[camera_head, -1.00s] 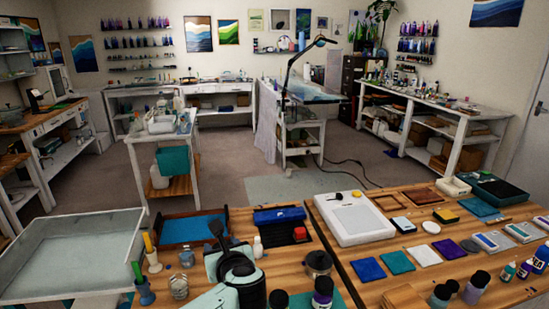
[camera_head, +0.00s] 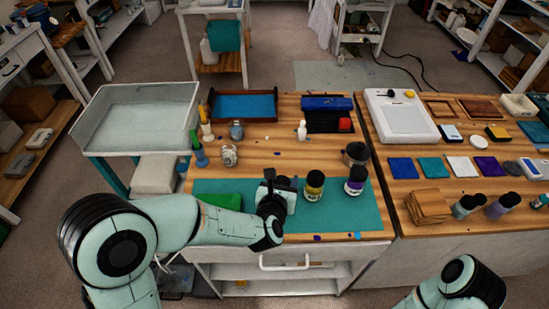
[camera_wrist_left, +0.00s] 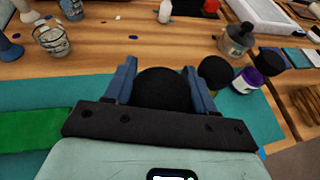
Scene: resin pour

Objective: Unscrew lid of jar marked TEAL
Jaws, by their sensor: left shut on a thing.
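My left gripper (camera_head: 281,188) is over the teal mat (camera_head: 235,188), left of two dark-capped jars. In the left wrist view its two blue fingers are shut on a round black lid (camera_wrist_left: 163,89). The jar under that lid is hidden by the gripper and the lid, and no label on it can be read. The yellow-labelled jar (camera_head: 314,188) stands upright just to the right, its black lid (camera_wrist_left: 215,72) near the right finger. The purple-labelled jar (camera_head: 356,182) stands upright farther right. My right arm shows at lower right, its gripper out of view.
A green block (camera_head: 221,201) lies on the mat left of the gripper. A grey dark-topped container (camera_head: 356,154) stands behind the jars. Cups (camera_head: 230,155) and a white bottle (camera_head: 302,130) stand farther back. Stacked wooden pieces (camera_head: 429,205) lie at right.

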